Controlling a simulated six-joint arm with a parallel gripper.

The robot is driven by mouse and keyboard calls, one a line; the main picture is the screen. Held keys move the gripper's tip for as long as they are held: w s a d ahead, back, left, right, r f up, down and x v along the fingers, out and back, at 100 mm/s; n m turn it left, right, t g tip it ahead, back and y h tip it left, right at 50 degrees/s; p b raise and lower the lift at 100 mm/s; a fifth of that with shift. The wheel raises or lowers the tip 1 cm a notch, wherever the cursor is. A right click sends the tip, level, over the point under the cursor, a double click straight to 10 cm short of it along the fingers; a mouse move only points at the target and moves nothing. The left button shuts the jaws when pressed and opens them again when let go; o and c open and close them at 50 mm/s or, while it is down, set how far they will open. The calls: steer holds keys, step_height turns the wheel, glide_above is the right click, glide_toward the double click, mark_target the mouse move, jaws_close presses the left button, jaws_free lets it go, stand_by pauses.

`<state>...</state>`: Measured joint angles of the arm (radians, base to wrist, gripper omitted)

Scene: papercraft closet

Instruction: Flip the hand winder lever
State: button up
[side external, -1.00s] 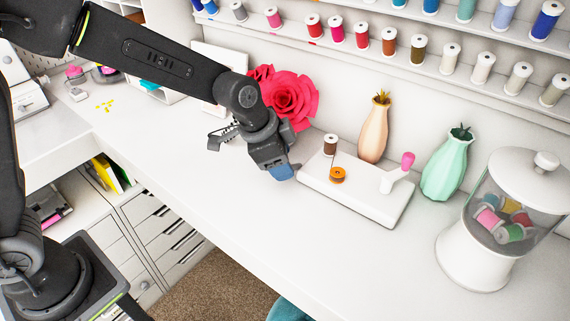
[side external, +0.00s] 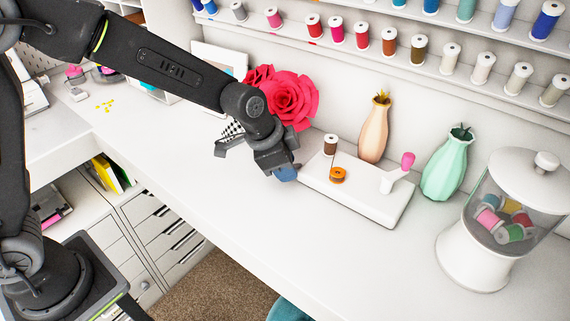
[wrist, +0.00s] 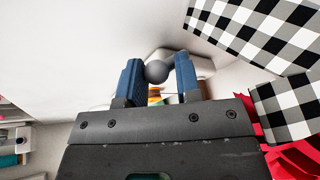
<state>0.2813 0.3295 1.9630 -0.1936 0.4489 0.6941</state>
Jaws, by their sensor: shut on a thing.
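The hand winder has a white base (side external: 358,197) on the white table, with a brown-and-white spool (side external: 330,145), an orange bobbin (side external: 337,175) and a pink-knobbed white handle (side external: 407,161) on top. My gripper (side external: 287,173) is at the left end of the base, its blue fingertips low beside it. In the wrist view, a round dark grey knob (wrist: 156,72), apparently the lever's, sits between the blue fingers of my gripper (wrist: 160,78), which are shut on it. The knob is hidden in the side view. How the lever joins the base cannot be seen.
A red paper flower (side external: 287,98) stands close behind my wrist, with a checkered piece (side external: 232,128) beside it. A peach vase (side external: 375,130), a mint vase (side external: 447,165) and a glass jar (side external: 508,215) stand behind and to the right. The table front (side external: 230,190) is clear.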

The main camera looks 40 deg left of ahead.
steer(key=shift+w+d+r+g, duration=0.1)
steer(key=shift+r+g, duration=0.1)
steer(key=shift+g, duration=0.6)
steer(key=o, duration=0.8)
steer(key=shift+o, duration=0.2)
steer(key=v, duration=1.4)
steer(key=shift+c, duration=0.2)
